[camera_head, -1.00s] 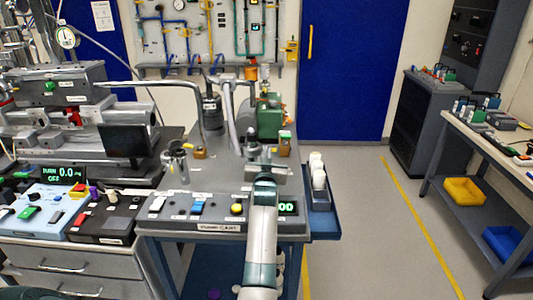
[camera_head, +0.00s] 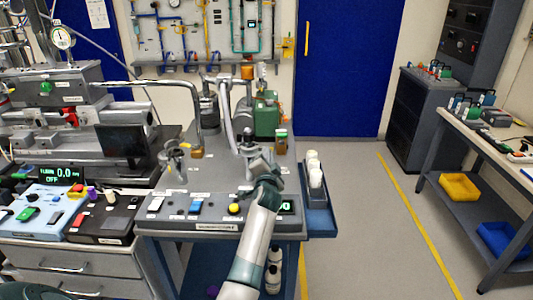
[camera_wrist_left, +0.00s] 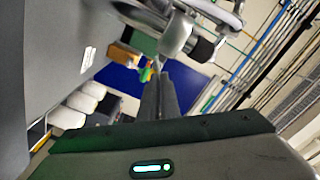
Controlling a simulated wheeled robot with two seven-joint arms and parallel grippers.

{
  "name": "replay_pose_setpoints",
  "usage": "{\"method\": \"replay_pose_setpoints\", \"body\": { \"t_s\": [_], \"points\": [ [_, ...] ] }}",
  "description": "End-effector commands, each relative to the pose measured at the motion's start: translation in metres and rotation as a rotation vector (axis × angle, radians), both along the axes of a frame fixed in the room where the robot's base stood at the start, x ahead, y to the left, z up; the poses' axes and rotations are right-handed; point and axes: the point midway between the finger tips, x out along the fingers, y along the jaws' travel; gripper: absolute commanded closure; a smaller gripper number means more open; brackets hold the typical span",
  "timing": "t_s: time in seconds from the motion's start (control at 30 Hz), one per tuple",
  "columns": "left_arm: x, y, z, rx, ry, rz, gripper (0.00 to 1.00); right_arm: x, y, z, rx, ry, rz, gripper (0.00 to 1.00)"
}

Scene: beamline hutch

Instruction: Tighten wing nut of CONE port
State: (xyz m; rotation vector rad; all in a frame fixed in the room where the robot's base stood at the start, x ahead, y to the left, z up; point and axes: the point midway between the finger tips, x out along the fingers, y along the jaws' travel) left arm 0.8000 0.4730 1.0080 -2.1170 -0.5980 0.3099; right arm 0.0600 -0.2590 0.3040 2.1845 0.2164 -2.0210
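My left gripper (camera_head: 258,160) is over the grey pump-cart top (camera_head: 215,172), beside the foot of an upright metal pipe. In the left wrist view its dark fingers (camera_wrist_left: 160,90) are close together, with nothing visible between them. A shiny metal fitting (camera_wrist_left: 178,36) with a dark knob (camera_wrist_left: 205,48) is just past and above the fingertips, apart from them in the picture. I cannot make out a CONE label or a wing nut for certain. Another metal fitting (camera_head: 173,162) stands on the left of the cart top. My right gripper is not in view.
A green pump (camera_head: 266,115) and a small jar (camera_head: 281,141) stand behind the gripper. A blue side tray (camera_head: 320,215) holds white bottles (camera_head: 314,170). A control panel (camera_head: 195,226) runs along the cart's front. The floor to the right is clear up to the bench.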

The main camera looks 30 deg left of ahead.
Motion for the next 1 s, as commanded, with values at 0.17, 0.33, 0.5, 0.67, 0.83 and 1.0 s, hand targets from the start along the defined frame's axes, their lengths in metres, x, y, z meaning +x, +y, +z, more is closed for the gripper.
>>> {"method": "replay_pose_setpoints", "body": {
  "t_s": [0.17,0.33,0.5,0.67,0.83,1.0],
  "points": [
    [0.001,-0.001,-0.004,0.144,0.092,-0.001,1.00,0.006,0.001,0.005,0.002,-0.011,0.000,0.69],
    [0.001,-0.002,-0.006,0.281,0.177,0.000,1.00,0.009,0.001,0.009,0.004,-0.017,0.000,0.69],
    [0.001,-0.002,-0.010,0.419,0.262,0.000,1.00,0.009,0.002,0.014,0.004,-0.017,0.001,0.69],
    [0.001,-0.003,-0.012,0.549,0.342,0.000,1.00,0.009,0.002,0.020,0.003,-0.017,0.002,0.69],
    [0.001,-0.002,-0.015,0.686,0.426,0.000,1.00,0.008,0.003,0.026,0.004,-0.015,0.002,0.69],
    [0.000,-0.002,-0.018,0.817,0.506,-0.001,1.00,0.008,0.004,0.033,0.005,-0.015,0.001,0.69]
  ]
}}
